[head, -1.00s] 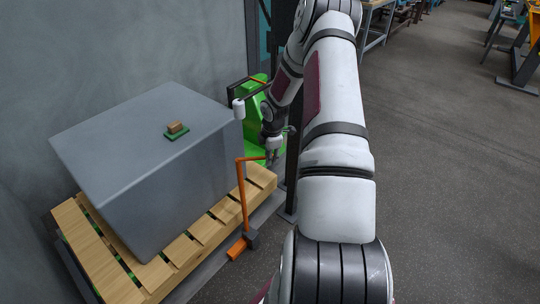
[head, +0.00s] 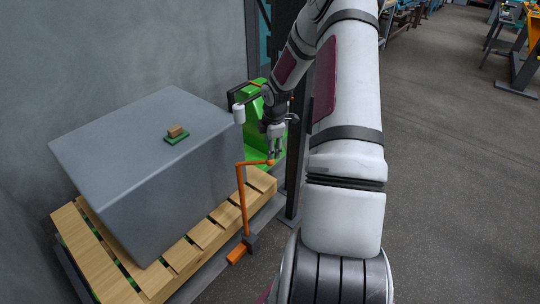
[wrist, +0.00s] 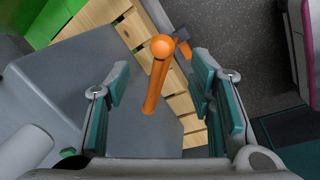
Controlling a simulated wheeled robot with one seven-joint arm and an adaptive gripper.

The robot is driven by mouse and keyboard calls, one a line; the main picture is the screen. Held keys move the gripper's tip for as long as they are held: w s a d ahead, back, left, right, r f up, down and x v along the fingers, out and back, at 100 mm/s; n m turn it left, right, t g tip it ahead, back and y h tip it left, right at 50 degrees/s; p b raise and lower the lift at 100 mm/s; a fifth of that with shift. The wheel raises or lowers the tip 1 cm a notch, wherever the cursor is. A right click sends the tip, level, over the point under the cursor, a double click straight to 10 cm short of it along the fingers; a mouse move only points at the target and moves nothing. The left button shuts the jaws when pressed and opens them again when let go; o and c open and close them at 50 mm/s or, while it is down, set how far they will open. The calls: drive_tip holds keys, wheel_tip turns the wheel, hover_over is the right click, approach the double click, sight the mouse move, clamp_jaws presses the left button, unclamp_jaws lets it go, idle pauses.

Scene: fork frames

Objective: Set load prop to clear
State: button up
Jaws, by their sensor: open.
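The load prop is an orange bent rod (head: 243,205). Its upright part stands at the near right edge of the pallet, and its top arm points right to a round knob. My gripper (head: 276,152) is open, pointing down just above the knob end. In the wrist view the orange knob and rod (wrist: 157,75) show in the space between the two teal-padded fingers of my gripper (wrist: 160,82), with gaps on both sides. I cannot tell how far below the fingertips the knob is.
A large grey box (head: 120,130) rests on a wooden pallet (head: 205,235), with a small brown block on a green plate (head: 177,136) on top. Green machinery (head: 255,105) and a dark post (head: 296,175) stand close behind my gripper. The floor (head: 450,150) at right is open.

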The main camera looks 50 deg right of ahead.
drive_tip(key=shift+s+a+r, duration=0.1)
drive_tip(key=shift+s+r, duration=0.1)
drive_tip(key=shift+r, duration=0.9)
drive_tip(key=shift+s+a+r, duration=0.1)
drive_tip(key=shift+s+r, duration=0.05)
drive_tip(key=shift+r, duration=0.9)
drive_tip(key=s+a+r+m+g+h, duration=0.1)
drive_tip(key=s+a+r+m, duration=0.25)
drive_tip(key=a+r, duration=0.7)
drive_tip(key=s+a+r+m+h, duration=0.15)
drive_tip(key=s+a+r, duration=0.25)
drive_tip(key=a+r, duration=0.65)
drive_tip(key=s+a+r+m+y, duration=0.2)
drive_tip(key=s+a+m, duration=0.1)
drive_tip(key=s+a, duration=0.6)
drive_tip(key=s+a+r+m+y, duration=0.2)
drive_tip(key=s+a+r+m, duration=0.15)
drive_tip(key=s+a, duration=0.55)
wheel_tip(320, 180, up, 13)
drive_tip(key=s+d+t+p, duration=0.1)
drive_tip(key=d+t+p, duration=0.1)
drive_tip(key=p, duration=1)
drive_tip(key=shift+s+r+t+p, duration=0.15)
drive_tip(key=shift+s+t+p, duration=0.25)
drive_tip(key=shift+t, duration=0.3)
drive_tip(key=shift+d, duration=0.15)
